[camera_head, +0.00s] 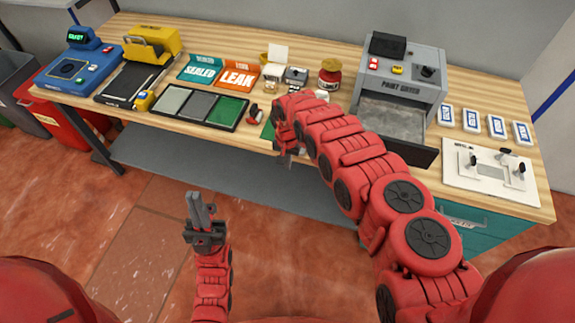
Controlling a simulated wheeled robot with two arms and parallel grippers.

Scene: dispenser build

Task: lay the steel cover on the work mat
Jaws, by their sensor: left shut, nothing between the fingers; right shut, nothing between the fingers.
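A black tray (209,122) near the front edge of the table holds three flat plates: a pale grey-green one (172,100), a plain grey one (199,107) and a green one (228,111). The grey plate looks most like the steel cover, but I cannot be sure. A piece of green surface (267,130), perhaps the work mat, shows right of the tray; my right arm hides most of it. My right gripper (284,160) is shut and empty at the table's front edge, right of the tray. My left gripper (199,198) is shut and empty, low in front of the table.
A white clamp board (490,185) and several small labelled boxes (471,122) are at right. Sealed (200,70) and leak (238,76) bins, a yellow device (152,44) and a blue device (75,70) stand left.

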